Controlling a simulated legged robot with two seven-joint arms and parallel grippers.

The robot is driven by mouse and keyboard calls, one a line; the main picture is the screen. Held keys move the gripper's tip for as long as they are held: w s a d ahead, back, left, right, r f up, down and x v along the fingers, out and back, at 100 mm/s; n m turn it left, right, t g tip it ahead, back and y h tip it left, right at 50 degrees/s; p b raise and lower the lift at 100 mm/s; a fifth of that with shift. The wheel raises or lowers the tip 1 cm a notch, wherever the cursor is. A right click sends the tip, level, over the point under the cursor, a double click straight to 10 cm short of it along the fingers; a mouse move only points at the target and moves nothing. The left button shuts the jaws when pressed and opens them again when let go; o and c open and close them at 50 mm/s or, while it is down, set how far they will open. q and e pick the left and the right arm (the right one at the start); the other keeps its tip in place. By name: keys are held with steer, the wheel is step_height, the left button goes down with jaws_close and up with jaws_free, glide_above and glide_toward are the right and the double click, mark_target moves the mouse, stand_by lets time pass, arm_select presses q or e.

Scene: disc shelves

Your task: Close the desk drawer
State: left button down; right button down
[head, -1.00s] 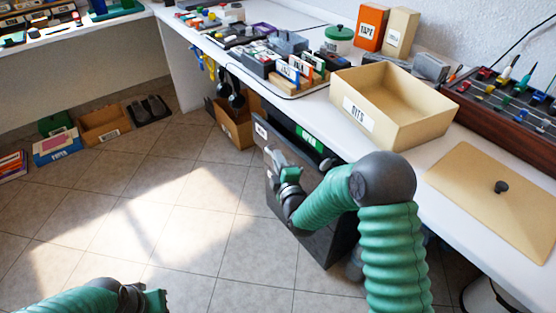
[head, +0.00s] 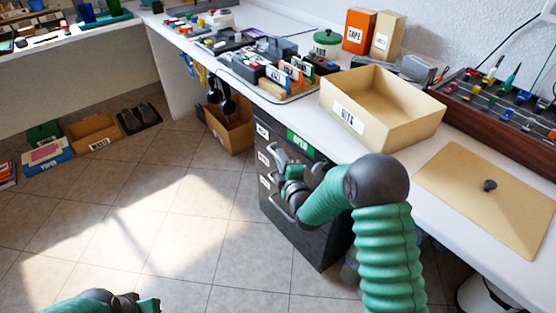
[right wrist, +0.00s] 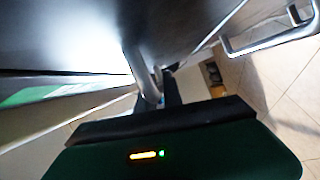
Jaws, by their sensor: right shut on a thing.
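The dark drawer cabinet (head: 318,240) stands under the white desk, with several white labels down its front and a green label (head: 301,144) near its top. The top drawer sits close in to the cabinet; my arm hides part of it, so I cannot tell whether it is fully flush. My right gripper (head: 285,168) is at the upper front, shut on a metal drawer handle (right wrist: 146,75). A lower handle (head: 281,211) is free; a free handle also shows in the right wrist view (right wrist: 268,42). My left gripper (head: 148,304) is partly cut off at the bottom left.
The desk top carries an open tan box (head: 395,128), a flat tan lid (head: 490,200) and a dark rack of tools (head: 497,117). A cardboard box (head: 233,132) stands on the floor beyond the cabinet. The tiled floor left of the cabinet is clear.

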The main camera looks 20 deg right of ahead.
steer(key=c, duration=1.5)
jaws_free()
steer(key=shift+d+f, duration=0.2)
steer(key=shift+d, duration=0.1)
steer(key=shift+r, duration=0.1)
steer(key=shift+s+a, duration=0.1)
steer(key=s+p, duration=0.1)
steer(key=s, duration=0.4)
steer(key=s+p, duration=0.2)
steer(key=s, duration=0.4)
steer(key=s+r+p, duration=0.1)
steer(key=s+p, duration=0.1)
steer(key=s, duration=0.3)
steer(key=shift+s+a+r, duration=0.1)
steer(key=shift+s+a, duration=0.15)
